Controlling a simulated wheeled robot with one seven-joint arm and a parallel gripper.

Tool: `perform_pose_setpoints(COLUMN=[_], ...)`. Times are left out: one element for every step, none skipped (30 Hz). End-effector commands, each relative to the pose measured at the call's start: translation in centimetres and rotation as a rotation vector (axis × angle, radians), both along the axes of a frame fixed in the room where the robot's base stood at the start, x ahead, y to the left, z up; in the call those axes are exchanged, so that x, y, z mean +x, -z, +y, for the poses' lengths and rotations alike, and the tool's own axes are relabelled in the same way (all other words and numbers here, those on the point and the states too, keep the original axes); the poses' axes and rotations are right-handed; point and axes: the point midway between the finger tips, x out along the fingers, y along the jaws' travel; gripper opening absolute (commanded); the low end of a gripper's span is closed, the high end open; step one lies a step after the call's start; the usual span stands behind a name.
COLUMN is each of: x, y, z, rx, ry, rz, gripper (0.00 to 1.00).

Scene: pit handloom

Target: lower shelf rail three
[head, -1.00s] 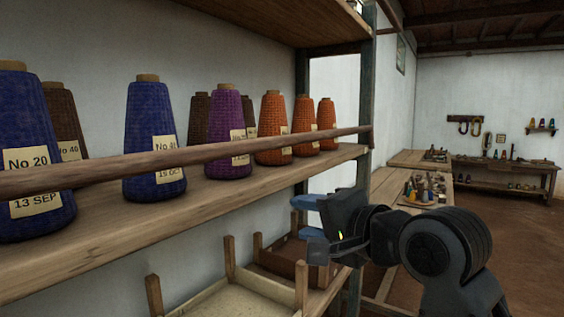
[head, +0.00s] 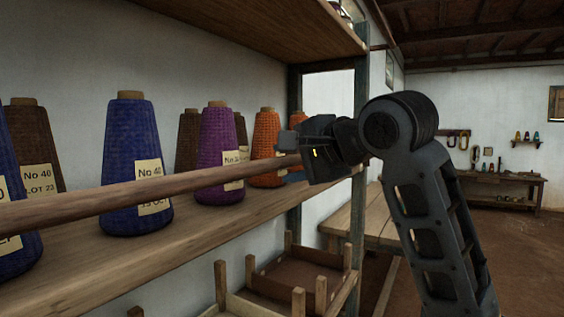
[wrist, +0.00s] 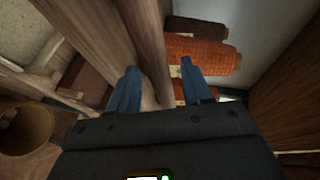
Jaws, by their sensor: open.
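The shelf rail (head: 150,191) is a brown wooden bar running along the front of the cone shelf, in front of the yarn cones. In the wrist view, the rail (wrist: 150,45) runs down the picture between my gripper's two blue fingers. My gripper (head: 287,161) is open at the right part of the rail, one finger on each side of it. I cannot tell whether either finger touches the rail. The rail's right end is hidden behind my gripper in the head view. The gripper's fingers also show in the wrist view (wrist: 158,68).
Blue cones (head: 135,150), a purple cone (head: 218,140), orange cones (head: 265,130) and brown cones stand on the shelf (head: 90,250) close behind the rail. Shallow trays (head: 265,285) with corner posts sit below. A dark upright post (head: 360,120) stands right beside my gripper.

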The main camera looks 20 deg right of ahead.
Motion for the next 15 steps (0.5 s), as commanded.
perform_pose_setpoints(x=[0.7, 1.0, 1.4, 1.7, 1.9, 2.2, 2.4, 2.5, 2.6, 2.6, 2.6, 2.6, 2.6, 2.6, 2.6], y=[0.1, 0.2, 0.4, 0.4, 0.5, 0.6, 0.7, 0.7, 0.8, 0.8, 0.8, 0.8, 0.8, 0.8, 0.8], z=[0.1, 0.2, 0.3, 0.4, 0.4, 0.5, 0.5, 0.5, 0.6, 0.6, 0.6, 0.6, 0.6, 0.6, 0.6], rx=[0.0, 0.0, 0.0, 0.0, 0.0, 0.0, 0.0, 0.0, 0.0, 0.0, 0.0, 0.0, 0.0, 0.0, 0.0], ry=[0.0, 0.0, 0.0, 0.0, 0.0, 0.0, 0.0, 0.0, 0.001, 0.001, 0.001, 0.001, 0.0, 0.0, 0.0], rz=[0.002, 0.002, 0.001, 0.001, 0.001, 0.001, 0.0, -0.001, -0.001, -0.001, -0.001, -0.001, -0.001, -0.001, -0.001], gripper=[0.49, 0.49, 0.49, 0.49, 0.49, 0.49, 0.49, 0.49, 0.49, 0.49, 0.49, 0.49, 0.49, 0.49, 0.49])
